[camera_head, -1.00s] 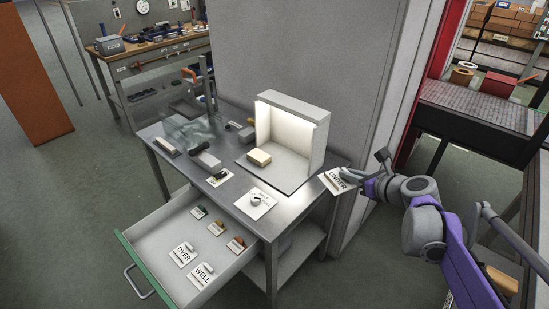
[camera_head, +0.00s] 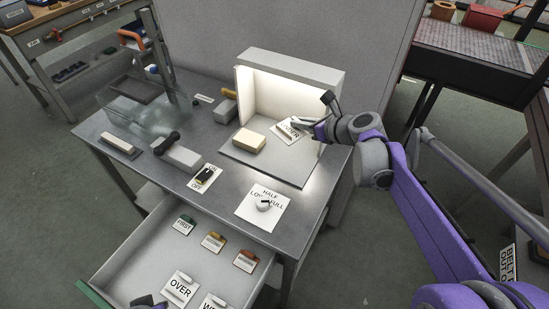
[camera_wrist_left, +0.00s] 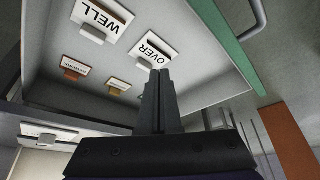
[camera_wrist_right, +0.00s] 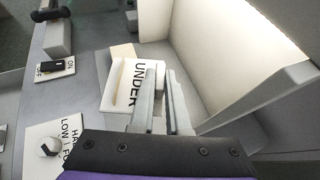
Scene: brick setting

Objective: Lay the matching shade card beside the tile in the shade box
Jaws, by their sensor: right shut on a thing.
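My right gripper (camera_head: 316,128) is shut on the white card marked UNDER (camera_head: 285,134) and holds it inside the lit shade box (camera_head: 292,64), just right of the cream tile (camera_head: 249,141). In the right wrist view the UNDER card (camera_wrist_right: 112,98) lies close to the tile (camera_wrist_right: 122,51), which it partly hides; I cannot tell whether the card touches the floor. My left gripper (camera_wrist_left: 160,73) is shut over the open drawer, close to the OVER card (camera_wrist_left: 144,56); its fingers look empty. The WELL card (camera_wrist_left: 90,19) is also in the drawer.
The open drawer (camera_head: 127,262) also holds several small coloured tagged pieces. On the bench stand a dial plate (camera_head: 270,210), an ON/OFF switch (camera_head: 205,177), a black-handled grey tool (camera_head: 180,156) and a clear case (camera_head: 140,112). The box's front floor is clear.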

